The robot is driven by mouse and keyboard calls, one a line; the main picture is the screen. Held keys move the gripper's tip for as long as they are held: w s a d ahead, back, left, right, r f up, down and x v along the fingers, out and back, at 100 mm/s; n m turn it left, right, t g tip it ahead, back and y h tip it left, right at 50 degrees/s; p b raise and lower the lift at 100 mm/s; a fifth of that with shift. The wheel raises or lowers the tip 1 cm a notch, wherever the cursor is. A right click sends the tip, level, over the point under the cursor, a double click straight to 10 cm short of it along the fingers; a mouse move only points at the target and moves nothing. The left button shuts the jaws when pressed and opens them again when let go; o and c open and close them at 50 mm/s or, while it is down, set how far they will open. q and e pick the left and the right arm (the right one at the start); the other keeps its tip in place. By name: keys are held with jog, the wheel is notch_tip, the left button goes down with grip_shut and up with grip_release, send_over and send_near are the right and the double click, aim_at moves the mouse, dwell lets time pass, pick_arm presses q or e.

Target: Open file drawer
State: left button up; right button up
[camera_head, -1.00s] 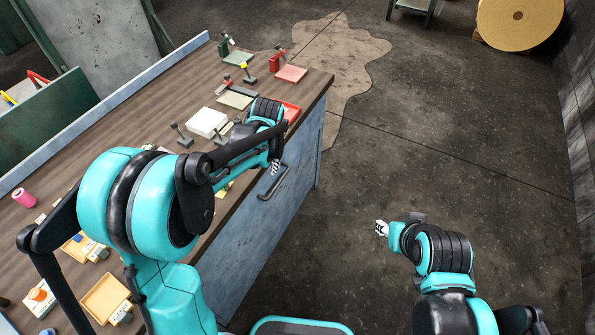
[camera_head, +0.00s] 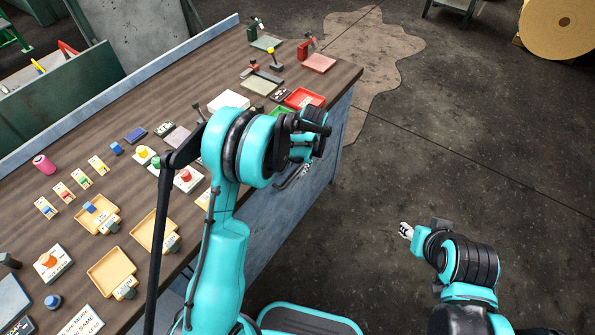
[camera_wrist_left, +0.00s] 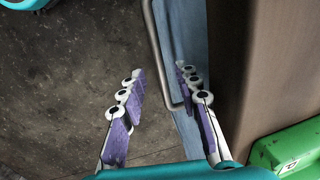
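The blue-grey cabinet front (camera_head: 268,228) is below the wooden bench top. In the left wrist view, a grey bar handle (camera_wrist_left: 157,40) stands out from the blue front (camera_wrist_left: 187,25); its lower bend lies between my open left fingers in the picture. I cannot tell whether they touch it. My left gripper (camera_wrist_left: 158,72) has purple-padded fingers spread apart. In the head view my left gripper (camera_head: 291,179) is beside the bench edge, partly behind its own arm, which hides most of the handle. My right gripper (camera_head: 405,230) is over the floor at right, away from the bench; its opening is too small to judge.
The bench top (camera_head: 140,80) carries trays, stamps and blocks. A red tray (camera_head: 305,97) is near the far end, and a green tray (camera_wrist_left: 287,150) is close to my left gripper. The floor (camera_head: 450,180) right of the bench is clear. A large roll (camera_head: 562,25) stands far right.

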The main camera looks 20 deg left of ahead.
aim_at(296, 172)
pick_arm(q)
jog(key=shift+w+a+f+b, duration=0.1)
jog(key=shift+a+f+b, duration=0.1)
jog(key=shift+f, duration=0.55)
jog(key=shift+a+f+b, duration=0.1)
jog(key=shift+f+b, duration=0.1)
jog(key=shift+f, duration=0.55)
grip_shut()
